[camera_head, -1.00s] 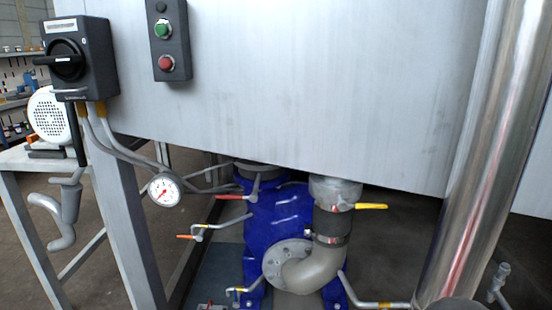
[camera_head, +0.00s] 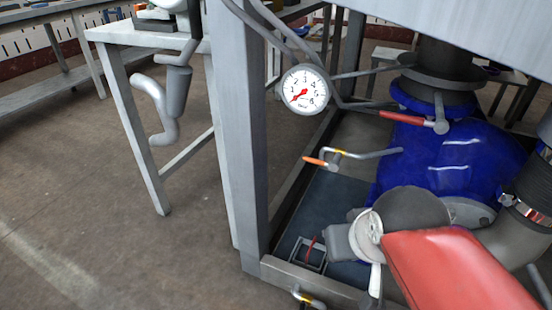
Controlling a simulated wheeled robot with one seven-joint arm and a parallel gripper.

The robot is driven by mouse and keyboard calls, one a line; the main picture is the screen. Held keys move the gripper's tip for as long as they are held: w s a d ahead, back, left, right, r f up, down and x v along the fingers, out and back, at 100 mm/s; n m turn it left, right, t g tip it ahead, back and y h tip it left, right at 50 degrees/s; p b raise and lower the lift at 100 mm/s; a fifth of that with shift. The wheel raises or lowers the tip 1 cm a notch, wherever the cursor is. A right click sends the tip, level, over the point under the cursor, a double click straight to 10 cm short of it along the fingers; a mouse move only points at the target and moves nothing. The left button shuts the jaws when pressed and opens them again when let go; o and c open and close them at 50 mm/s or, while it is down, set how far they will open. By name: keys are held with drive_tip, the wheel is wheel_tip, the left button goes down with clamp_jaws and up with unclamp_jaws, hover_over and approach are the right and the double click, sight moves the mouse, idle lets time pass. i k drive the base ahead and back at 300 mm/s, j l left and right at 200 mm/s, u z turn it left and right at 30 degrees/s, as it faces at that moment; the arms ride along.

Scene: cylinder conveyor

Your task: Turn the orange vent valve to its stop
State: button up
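The orange vent valve, a small lever with an orange grip (camera_head: 315,161), sits on a thin bent pipe left of the blue pump body. Its grip points left and slightly up. What seems to be my arm, with a red link and round grey joint, enters at the bottom right. Its grey end, which I take for my gripper (camera_head: 345,243), is below and right of the orange lever and apart from it in the picture. The fingers are not clear enough to tell open from shut.
A pressure gauge (camera_head: 305,90) hangs above the lever. A red-handled lever (camera_head: 404,118) is up to the right, beside the blue body (camera_head: 455,155). A grey frame post (camera_head: 232,140) stands at the left. Open floor (camera_head: 110,245) lies left of it.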

sight(334, 167)
drive_tip(key=j, duration=0.7)
drive_tip(key=i+j, duration=0.1)
drive_tip(key=j, duration=0.6)
drive_tip(key=j+u, duration=0.05)
